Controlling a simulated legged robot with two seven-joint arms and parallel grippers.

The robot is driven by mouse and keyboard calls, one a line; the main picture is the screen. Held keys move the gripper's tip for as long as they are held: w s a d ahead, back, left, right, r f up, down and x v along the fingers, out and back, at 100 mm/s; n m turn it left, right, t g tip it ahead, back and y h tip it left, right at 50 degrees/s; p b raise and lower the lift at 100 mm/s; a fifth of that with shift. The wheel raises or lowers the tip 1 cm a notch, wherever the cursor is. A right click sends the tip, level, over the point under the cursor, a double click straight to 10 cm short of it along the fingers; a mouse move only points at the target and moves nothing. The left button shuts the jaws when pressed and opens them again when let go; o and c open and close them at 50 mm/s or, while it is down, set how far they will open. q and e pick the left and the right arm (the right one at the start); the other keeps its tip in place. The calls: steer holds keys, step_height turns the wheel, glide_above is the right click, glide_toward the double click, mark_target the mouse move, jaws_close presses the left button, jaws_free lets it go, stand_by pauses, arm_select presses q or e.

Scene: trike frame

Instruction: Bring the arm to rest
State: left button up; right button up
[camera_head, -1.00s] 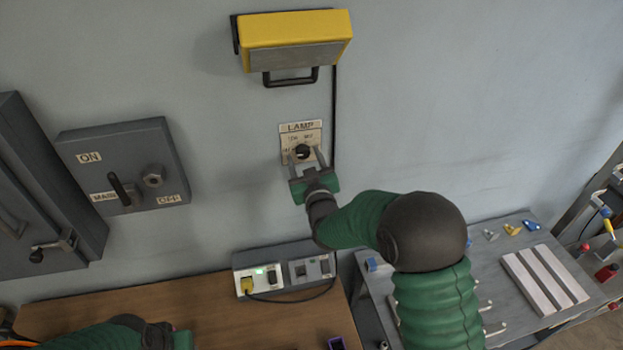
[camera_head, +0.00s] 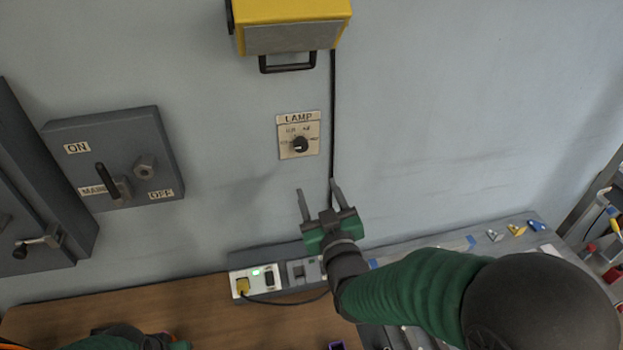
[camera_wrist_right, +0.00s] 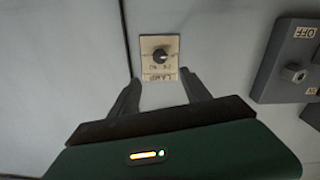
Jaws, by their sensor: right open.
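My right gripper (camera_head: 319,190) is open and empty in front of the wall, below the lamp switch. Its two dark fingers point up toward the wall, apart from each other. The lamp switch plate (camera_head: 288,151) with its black round knob (camera_head: 300,145) is on the wall above the gripper, clear of the fingers. In the right wrist view the knob (camera_wrist_right: 160,56) shows beyond the gap between the fingertips. My left arm shows only in part at the bottom left; its gripper cannot be made out.
A yellow lamp (camera_head: 292,12) hangs above the switch, with a black cable (camera_head: 333,120) running down the wall. A grey ON/OFF switch box (camera_head: 125,160) is to the left. A socket box (camera_head: 262,281) stands at the back of the wooden bench (camera_head: 200,315).

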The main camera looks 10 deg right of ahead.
steer(key=s+d+f+g+b, duration=0.1)
steer(key=s+f+g, duration=0.2)
steer(key=f, duration=0.4)
steer(key=s+d+f+m+g+b, duration=0.1)
steer(key=s+f+g+b, duration=0.1)
steer(key=s+f+g, duration=0.3)
steer(key=s+d+f+g+b, duration=0.1)
steer(key=s+f+g, duration=0.1)
steer(key=f, duration=0.6)
steer(key=s+d+f+m+g, duration=0.1)
steer(key=s+f+g, duration=0.4)
steer(key=s, duration=0.6)
steer(key=shift+d+b, duration=0.35)
steer(key=shift+d, duration=0.25)
